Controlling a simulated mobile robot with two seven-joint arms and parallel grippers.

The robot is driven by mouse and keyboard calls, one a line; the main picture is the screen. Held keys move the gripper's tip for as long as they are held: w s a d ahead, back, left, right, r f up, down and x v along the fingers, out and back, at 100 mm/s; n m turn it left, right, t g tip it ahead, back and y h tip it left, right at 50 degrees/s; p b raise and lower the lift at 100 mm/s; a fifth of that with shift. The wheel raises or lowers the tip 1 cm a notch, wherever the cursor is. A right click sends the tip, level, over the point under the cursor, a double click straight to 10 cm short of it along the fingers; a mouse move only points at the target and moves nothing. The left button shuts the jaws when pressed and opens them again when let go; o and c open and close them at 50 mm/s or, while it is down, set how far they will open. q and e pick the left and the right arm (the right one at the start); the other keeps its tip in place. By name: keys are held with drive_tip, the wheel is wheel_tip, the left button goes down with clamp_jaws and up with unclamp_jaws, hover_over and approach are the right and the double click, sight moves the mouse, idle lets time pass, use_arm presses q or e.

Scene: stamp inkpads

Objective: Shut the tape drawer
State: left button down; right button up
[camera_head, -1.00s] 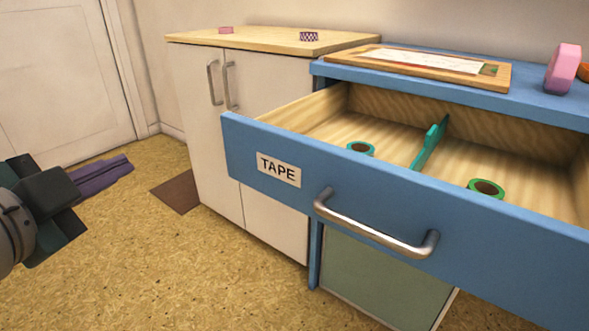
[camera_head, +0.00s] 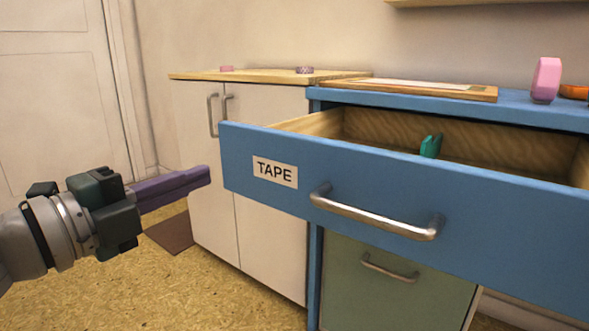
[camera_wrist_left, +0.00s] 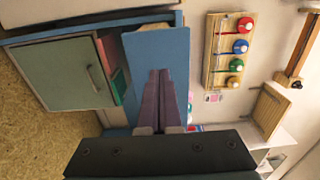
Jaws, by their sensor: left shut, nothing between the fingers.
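The blue tape drawer (camera_head: 400,195) stands pulled out, with a white TAPE label (camera_head: 275,172) and a silver bar handle (camera_head: 375,217) on its front. In the left wrist view, the fingers (camera_wrist_left: 161,76) overlap a blue panel (camera_wrist_left: 178,48), apparently the drawer front. I cannot tell whether they touch. My right gripper is not in view.
A white cupboard (camera_head: 265,190) stands left of the blue unit. A green lower front (camera_head: 385,290) with a handle is below the drawer. A wall rack (camera_wrist_left: 228,50) holds several coloured discs.

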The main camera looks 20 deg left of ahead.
sight(240, 162)
use_arm(q)
drive_tip(key=shift+b+x, duration=0.4)
drive_tip(key=shift+x, duration=2.35)
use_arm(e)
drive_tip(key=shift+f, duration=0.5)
